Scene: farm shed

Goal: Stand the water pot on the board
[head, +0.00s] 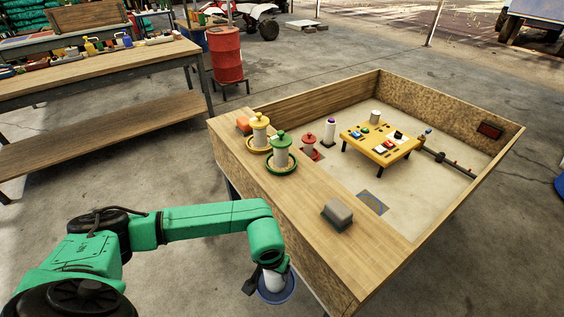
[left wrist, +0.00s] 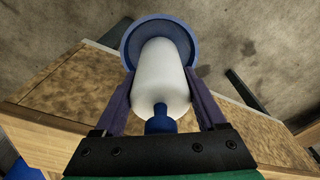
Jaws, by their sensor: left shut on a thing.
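The water pot has a white body with a blue cap and a wide blue dish. In the head view its blue dish (head: 277,293) shows at the bottom centre, outside the pen's near wall. In the left wrist view its white body (left wrist: 162,80) lies between the fingers. My left gripper (head: 268,276) is shut on this body, with the dish beyond the fingertips. A flat blue-grey square board (head: 371,203) lies on the pen floor near the wide ledge, with nothing on it. My right gripper is not in view.
Inside stand a red pot (head: 309,146), a white-and-purple bottle (head: 329,131) and a low yellow table (head: 381,146).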

